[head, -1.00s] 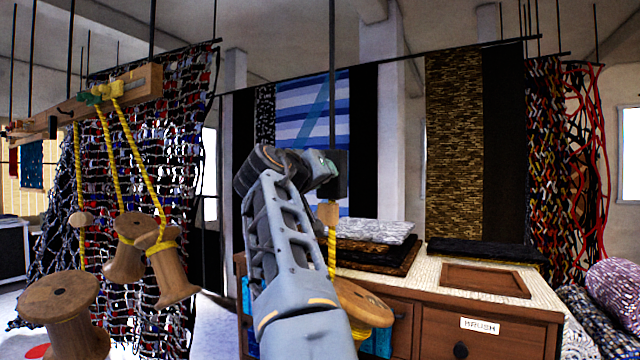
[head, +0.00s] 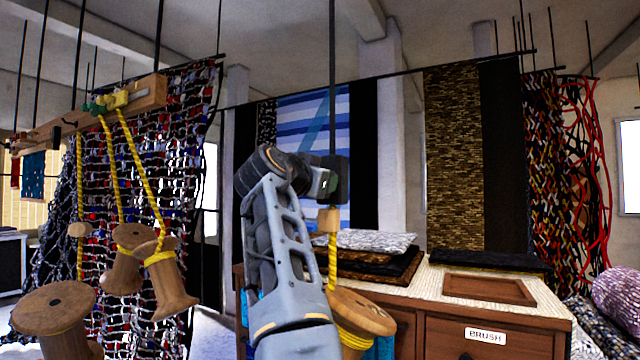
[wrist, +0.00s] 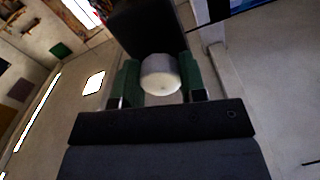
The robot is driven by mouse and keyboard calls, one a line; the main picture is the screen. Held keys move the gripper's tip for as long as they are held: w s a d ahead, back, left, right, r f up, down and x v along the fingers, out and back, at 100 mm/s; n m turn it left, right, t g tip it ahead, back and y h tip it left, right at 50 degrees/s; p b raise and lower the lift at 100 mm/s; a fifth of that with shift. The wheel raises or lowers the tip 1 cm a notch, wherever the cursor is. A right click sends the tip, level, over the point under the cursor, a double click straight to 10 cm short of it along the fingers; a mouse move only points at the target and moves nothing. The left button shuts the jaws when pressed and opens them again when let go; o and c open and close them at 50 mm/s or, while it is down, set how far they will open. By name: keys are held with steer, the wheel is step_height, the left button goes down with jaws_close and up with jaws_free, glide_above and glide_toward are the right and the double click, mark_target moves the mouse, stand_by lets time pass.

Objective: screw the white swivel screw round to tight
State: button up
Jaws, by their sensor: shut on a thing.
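The white swivel screw (wrist: 161,76) is a short pale cylinder, seen in the wrist view with its round end towards the camera. My gripper (wrist: 158,80) has one green-lined finger on each side of it and is shut on it. A dark block (wrist: 146,28) lies just beyond the screw. In the head view my gripper (head: 325,184) is against the side of the dark block (head: 338,180), which hangs on a thin black rod. The screw is hidden there, so I cannot tell how far in it sits.
Below the block hang a wooden piece (head: 328,219), a yellow rope (head: 332,262) and a large wooden spool (head: 362,312). A wooden cabinet (head: 548,312) stands at right. More spools (head: 163,285) hang at left from a wooden beam (head: 150,92).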

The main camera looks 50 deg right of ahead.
steer(key=shift+m, duration=0.5)
steer(key=o, duration=0.9)
steer(key=b+v, duration=0.2)
steer(key=v, duration=1.1)
steer(key=shift+s+a, duration=0.1)
steer(key=shift+a, duration=0.3)
steer(key=w+a+f+n+t+y+p, duration=0.3)
steer(key=w+a+f+n+y+p, duration=0.3)
steer(key=w+f+n+y+p, duration=0.5)
steer(key=s+a+f+n+g+y+p, duration=0.1)
steer(key=s+a+f+n+y+p, duration=0.1)
steer(key=f, duration=0.5)
steer(key=s+a+f+n+g+y+p, duration=0.1)
steer(key=s+a+f+n+y+p, duration=0.1)
steer(key=s+a+f+p, duration=0.3)
steer(key=s+a+f+n+g+y+p, duration=0.1)
steer(key=s+a+f+n+p, duration=0.3)
steer(key=f, duration=0.6)
steer(key=shift+s+a+g+y, duration=0.2)
steer(key=shift+s+y, duration=0.2)
steer(key=shift+s, duration=0.3)
steer(key=shift+s+a+g+y, duration=0.1)
steer(key=shift+s+g+y, duration=0.1)
steer(key=shift+s+y, duration=0.35)
